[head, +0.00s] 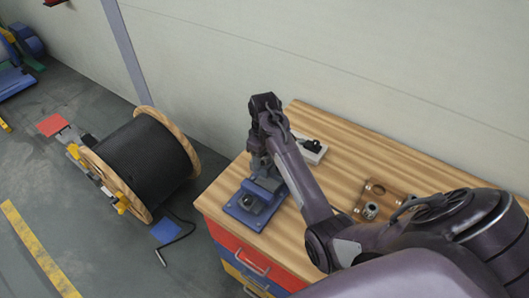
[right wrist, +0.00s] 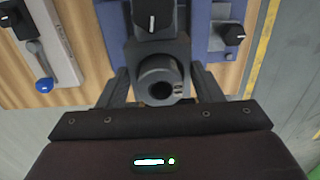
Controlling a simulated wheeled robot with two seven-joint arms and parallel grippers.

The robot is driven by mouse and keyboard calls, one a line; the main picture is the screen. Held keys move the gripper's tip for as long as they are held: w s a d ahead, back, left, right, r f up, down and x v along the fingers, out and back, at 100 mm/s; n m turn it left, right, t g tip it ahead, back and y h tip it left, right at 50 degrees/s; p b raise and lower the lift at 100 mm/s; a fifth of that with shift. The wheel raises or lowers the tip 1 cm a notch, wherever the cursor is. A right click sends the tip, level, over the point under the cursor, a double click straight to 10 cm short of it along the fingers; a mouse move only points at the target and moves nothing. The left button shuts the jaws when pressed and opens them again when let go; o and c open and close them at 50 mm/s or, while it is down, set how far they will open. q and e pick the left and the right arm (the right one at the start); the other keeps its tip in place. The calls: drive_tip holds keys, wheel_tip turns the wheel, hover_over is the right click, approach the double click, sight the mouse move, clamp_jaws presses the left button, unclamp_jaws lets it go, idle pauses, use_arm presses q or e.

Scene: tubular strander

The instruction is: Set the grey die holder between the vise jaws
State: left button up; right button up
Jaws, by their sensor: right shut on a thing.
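My right gripper (right wrist: 161,88) is shut on the grey die holder (right wrist: 146,54), a block with a round bored boss facing the camera. In the head view the gripper (head: 262,165) points down over the vise, and I cannot clearly tell the holder from the dark parts there. The vise (head: 241,210) has a blue base and stands at the near left corner of the workbench. In the right wrist view, blue vise parts (right wrist: 200,30) lie beyond the holder on both sides. The holder hides the jaw gap, so I cannot tell whether it is between the jaws. My left gripper is not in view.
On the wooden workbench (head: 235,180), a white box (head: 316,155) with a black handle stands behind the vise. A wooden tray (head: 392,194) with a grey ring part (head: 370,211) lies to the right. A cable spool (head: 145,165) stands on the floor at left.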

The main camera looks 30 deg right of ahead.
sight(264, 168)
drive_tip(key=shift+f+b, duration=0.6)
drive_tip(key=shift+f, duration=1.35)
drive_tip(key=shift+f+b, duration=0.35)
drive_tip(key=shift+f, duration=0.9)
